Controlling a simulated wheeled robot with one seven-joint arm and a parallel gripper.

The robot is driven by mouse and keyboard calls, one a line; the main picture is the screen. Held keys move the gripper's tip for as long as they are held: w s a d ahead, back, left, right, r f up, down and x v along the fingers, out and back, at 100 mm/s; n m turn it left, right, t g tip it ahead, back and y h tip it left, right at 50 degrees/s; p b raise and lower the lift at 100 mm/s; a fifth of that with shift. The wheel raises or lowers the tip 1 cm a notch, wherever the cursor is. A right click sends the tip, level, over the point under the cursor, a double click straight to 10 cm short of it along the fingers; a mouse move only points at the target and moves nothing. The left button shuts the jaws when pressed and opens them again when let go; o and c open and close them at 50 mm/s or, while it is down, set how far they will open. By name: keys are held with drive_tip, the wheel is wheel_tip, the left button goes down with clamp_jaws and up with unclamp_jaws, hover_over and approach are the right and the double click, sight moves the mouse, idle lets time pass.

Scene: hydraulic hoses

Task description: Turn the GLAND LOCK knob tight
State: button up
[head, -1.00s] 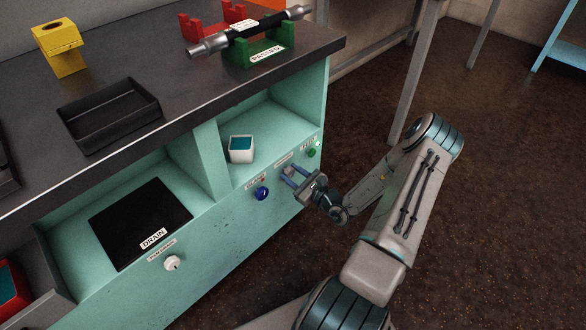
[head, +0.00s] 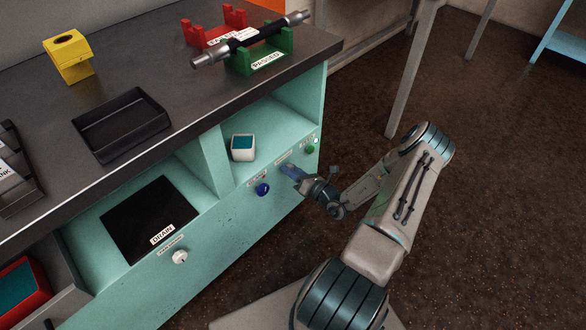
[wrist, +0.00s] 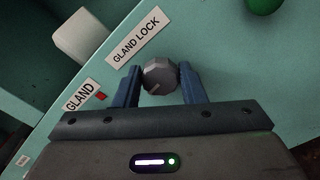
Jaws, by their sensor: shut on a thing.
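The GLAND LOCK knob (wrist: 160,76) is a grey faceted knob with a pale line on its face. It sits on the teal cabinet front below its white GLAND LOCK label (wrist: 138,36). My gripper (wrist: 160,85) is shut on the knob, one blue finger against each side.
A blue knob (head: 262,189) is left of my gripper and a green knob (head: 310,148) is right of it. A white knob (head: 180,257) is farther left. A white box with a teal top (head: 242,147) stands in the cubby above.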

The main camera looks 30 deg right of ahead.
drive_tip(key=shift+m, duration=0.7)
drive_tip(key=o, duration=1)
drive_tip(key=p+v, duration=0.2)
drive_tip(key=v, duration=1.2)
drive_tip(key=shift+w, duration=0.1)
